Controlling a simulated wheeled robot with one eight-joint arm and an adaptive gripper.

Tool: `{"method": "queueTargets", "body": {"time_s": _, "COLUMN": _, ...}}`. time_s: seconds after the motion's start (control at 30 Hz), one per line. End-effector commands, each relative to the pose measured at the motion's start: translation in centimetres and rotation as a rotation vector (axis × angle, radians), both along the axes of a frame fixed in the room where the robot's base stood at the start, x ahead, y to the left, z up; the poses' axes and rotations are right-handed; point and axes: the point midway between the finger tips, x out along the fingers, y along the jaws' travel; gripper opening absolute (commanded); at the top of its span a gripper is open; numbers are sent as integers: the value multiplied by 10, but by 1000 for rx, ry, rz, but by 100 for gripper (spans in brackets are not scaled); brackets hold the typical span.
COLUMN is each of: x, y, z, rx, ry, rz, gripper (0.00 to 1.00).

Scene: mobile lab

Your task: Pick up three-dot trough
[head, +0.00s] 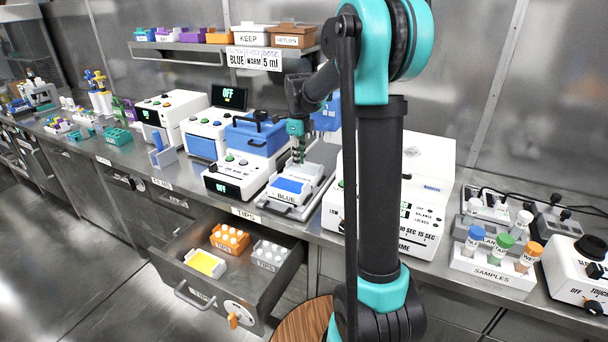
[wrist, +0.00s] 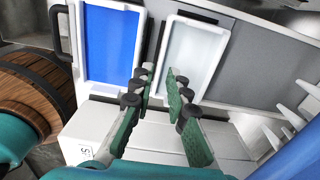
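No dot marks are readable on any trough, so I cannot tell which is the three-dot one. In the wrist view a white-rimmed trough with blue inside (wrist: 111,45) lies at left, and a pale, empty-looking trough (wrist: 191,58) lies beside it to the right. The blue one also shows in the head view (head: 288,186) on a white holder labelled BLUE. My gripper (wrist: 158,76) is open, with its two green fingers apart and nothing visible between them. Its tips point toward the near end of the pale trough. In the head view my gripper (head: 298,150) is above the BLUE holder, partly blurred by small size.
An open drawer (head: 280,272) below the bench holds a yellow trough (head: 205,263), an orange rack (head: 230,238) and a grey rack (head: 269,254). White instruments (head: 236,174) stand left of the holder. A samples rack (head: 494,270) stands at right. A round wooden top (head: 305,322) is in front.

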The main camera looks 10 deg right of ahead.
Motion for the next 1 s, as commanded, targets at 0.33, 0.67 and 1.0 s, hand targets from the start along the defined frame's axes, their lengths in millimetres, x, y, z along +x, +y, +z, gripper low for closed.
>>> {"method": "queueTargets", "body": {"time_s": 0.33, "x": 2, "y": 1, "z": -30, "rx": 0, "ry": 0, "rz": 0, "gripper": 16}}
{"method": "queueTargets", "body": {"time_s": 0.67, "x": 3, "y": 2, "z": -63, "rx": 0, "ry": 0, "rz": 0, "gripper": 16}}
{"method": "queueTargets", "body": {"time_s": 1.0, "x": 3, "y": 2, "z": -64, "rx": 0, "ry": 0, "rz": 0, "gripper": 0}}
